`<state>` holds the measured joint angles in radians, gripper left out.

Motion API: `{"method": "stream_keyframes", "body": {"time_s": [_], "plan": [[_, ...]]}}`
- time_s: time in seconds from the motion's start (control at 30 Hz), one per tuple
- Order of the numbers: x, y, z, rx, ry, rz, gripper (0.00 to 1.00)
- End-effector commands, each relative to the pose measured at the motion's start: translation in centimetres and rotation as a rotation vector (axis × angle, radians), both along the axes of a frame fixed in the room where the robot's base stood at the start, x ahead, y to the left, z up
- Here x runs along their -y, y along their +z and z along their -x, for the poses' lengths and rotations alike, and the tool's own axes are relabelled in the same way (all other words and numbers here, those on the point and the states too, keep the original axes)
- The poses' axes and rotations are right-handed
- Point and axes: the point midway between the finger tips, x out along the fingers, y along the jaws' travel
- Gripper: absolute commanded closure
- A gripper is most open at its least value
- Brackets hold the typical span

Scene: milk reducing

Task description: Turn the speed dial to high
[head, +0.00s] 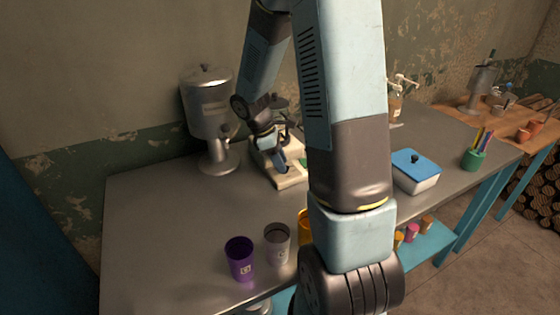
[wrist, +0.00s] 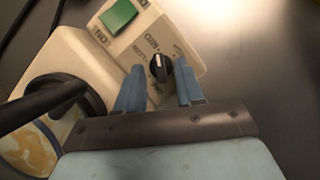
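The speed dial (wrist: 163,69) is a black knob with a white mark on the cream control panel of a machine. In the wrist view its white mark points towards the top; the small lettering around it is rotated and hard to read. My gripper (wrist: 159,72) is open and empty, with one blue finger on each side of the dial. I cannot tell whether either finger touches it. In the head view my gripper (head: 281,157) is at the machine's cream base (head: 290,180), and the dial is hidden there.
A green switch (wrist: 118,16) sits beside the dial on the panel. A black round part (wrist: 66,95) of the machine is close left of my gripper. A metal urn (head: 208,115) stands left of the machine. Purple (head: 240,259) and grey (head: 277,243) cups stand in front. The table's left side is clear.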

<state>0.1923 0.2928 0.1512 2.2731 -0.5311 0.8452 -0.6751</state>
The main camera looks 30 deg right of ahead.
Motion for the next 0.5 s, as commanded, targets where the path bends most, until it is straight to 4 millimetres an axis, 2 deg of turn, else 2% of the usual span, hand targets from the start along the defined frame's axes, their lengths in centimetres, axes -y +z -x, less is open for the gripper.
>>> {"method": "stream_keyframes", "body": {"time_s": [0.27,0.5], "plan": [[0.05,-0.13,0.04,0.000,0.000,0.000,0.63],[0.04,-0.13,0.04,0.000,0.000,0.000,0.84]]}}
